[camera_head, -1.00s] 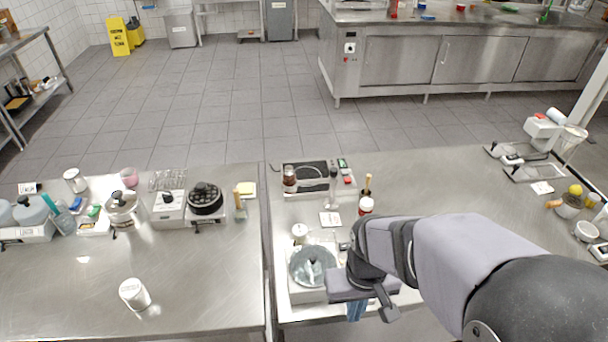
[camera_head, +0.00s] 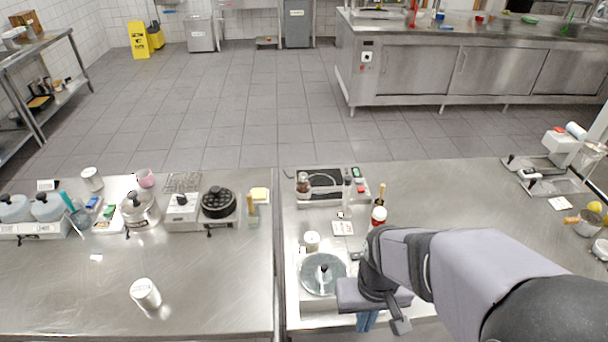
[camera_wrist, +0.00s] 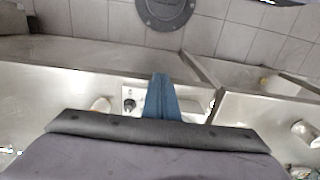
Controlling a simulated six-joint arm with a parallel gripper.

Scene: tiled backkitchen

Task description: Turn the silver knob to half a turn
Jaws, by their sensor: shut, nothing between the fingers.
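My gripper (camera_head: 366,321) is shut and empty, with blue fingers pointing down at the front edge of the right counter. It is just right of and in front of a white appliance (camera_head: 308,308) with a round grey glass-like lid (camera_head: 322,273). In the wrist view the blue fingers (camera_wrist: 161,97) are together in front of a pale panel. A small round dark-looking knob (camera_wrist: 129,105) shows on that panel, left of the fingers and apart from them in the picture. I cannot tell whether it is the silver knob. My gripper's body hides part of the panel.
A white canister (camera_head: 311,241) and a red-and-white bottle (camera_head: 378,218) stand behind the appliance. A hot plate (camera_head: 325,184) is further back.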

